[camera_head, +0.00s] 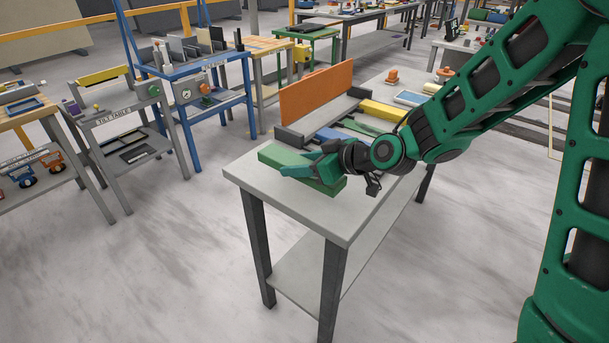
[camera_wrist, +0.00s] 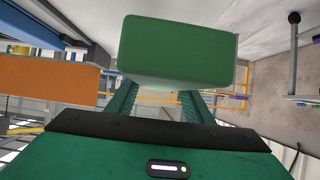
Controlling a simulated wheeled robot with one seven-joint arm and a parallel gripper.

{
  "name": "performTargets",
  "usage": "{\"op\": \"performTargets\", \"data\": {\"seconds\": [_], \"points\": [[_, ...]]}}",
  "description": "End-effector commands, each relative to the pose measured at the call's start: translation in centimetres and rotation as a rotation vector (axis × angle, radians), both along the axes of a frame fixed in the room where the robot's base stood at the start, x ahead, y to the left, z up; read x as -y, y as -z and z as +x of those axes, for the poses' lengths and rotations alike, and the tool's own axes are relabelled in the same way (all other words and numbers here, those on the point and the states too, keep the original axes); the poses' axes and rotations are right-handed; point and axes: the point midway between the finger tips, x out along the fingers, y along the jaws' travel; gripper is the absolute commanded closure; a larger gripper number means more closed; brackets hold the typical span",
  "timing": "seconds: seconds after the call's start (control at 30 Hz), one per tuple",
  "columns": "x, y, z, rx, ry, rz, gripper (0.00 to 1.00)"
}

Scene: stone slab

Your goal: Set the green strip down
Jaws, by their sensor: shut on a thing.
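The green strip (camera_head: 271,156) is a long green block over the near-left end of the pale stone slab (camera_head: 347,222). My gripper (camera_head: 310,168) is shut on the strip near its middle, reaching in from the right. In the wrist view one end of the strip (camera_wrist: 180,52) fills the upper middle, between and beyond the fingers (camera_wrist: 160,105). The strip looks about level and very low over the slab. I cannot tell whether its underside touches the slab. The fingers hide part of the strip in the head view.
An upright orange panel (camera_head: 317,91) stands behind the strip, with a grey ledge (camera_head: 290,137) at its foot. Blue (camera_head: 327,134) and yellow (camera_head: 382,111) pieces lie farther back on the slab. The slab's front corner is bare. A blue-framed stand (camera_head: 190,72) is at the left.

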Motion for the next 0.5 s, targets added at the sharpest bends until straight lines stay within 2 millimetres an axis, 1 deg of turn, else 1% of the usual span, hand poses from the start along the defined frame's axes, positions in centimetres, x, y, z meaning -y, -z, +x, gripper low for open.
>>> {"op": "performTargets", "data": {"seconds": [0.03,0.2,0.33,0.5], "points": [[0.3,0.6,1.0,-0.002,0.002,0.001,0.88],[1.0,1.9,3.2,0.000,0.003,0.001,0.88],[1.2,2.4,4.0,0.001,0.001,0.002,0.88],[1.2,3.1,4.1,0.000,0.000,0.001,0.88]]}}
